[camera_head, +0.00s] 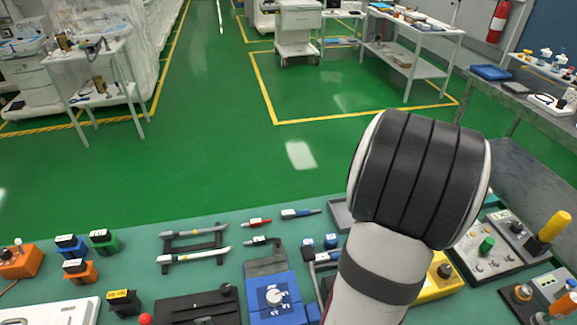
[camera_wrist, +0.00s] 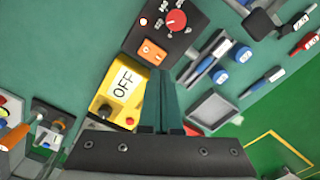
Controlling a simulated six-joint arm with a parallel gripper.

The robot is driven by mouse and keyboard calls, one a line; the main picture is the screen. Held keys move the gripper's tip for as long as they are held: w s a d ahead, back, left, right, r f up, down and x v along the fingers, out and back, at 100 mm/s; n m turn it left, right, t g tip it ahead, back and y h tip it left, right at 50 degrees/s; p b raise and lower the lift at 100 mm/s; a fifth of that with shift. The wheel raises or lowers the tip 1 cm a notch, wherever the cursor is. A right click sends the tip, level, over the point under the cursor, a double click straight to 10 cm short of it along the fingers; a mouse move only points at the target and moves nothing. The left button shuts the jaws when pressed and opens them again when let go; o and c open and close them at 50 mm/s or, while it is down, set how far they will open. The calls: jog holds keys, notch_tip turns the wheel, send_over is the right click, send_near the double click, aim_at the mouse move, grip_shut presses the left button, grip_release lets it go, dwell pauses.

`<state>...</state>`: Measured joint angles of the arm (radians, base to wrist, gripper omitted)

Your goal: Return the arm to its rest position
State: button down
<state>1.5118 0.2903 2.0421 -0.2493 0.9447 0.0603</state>
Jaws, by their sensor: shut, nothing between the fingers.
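My gripper (camera_wrist: 160,76) shows in the wrist view with its two dark green fingers together and nothing between them. It is above the green bench top (camera_wrist: 75,45), beside a yellow box with an OFF label (camera_wrist: 123,88) and a small grey tray (camera_wrist: 212,110). In the head view my arm (camera_head: 415,180) rises at the right over the bench, and the gripper is hidden behind it. How far the fingertips are above the bench is unclear.
A black panel with a red knob (camera_wrist: 177,20) lies past the fingertips. In the head view, a blue device (camera_head: 270,298), a handle rack (camera_head: 194,247) and a yellow lever (camera_head: 553,226) crowd the bench. Open green floor (camera_head: 250,150) lies beyond.

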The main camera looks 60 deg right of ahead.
jog(key=w+a+r+n, duration=0.3)
jog(key=w+a, duration=0.4)
jog(key=w+a+r+n, duration=0.3)
jog(key=w+a, duration=0.4)
jog(key=w, duration=0.1)
jog(key=s+a+n+y, duration=0.1)
jog(key=a+n, duration=0.3)
jog(key=a, duration=0.7)
jog(key=s+a+r+n, duration=0.1)
jog(key=s+a+n, duration=0.2)
jog(key=a, duration=0.9)
jog(key=shift+r+n+y, duration=0.3)
jog(key=shift+n+y, duration=0.1)
jog(key=shift+n, duration=0.7)
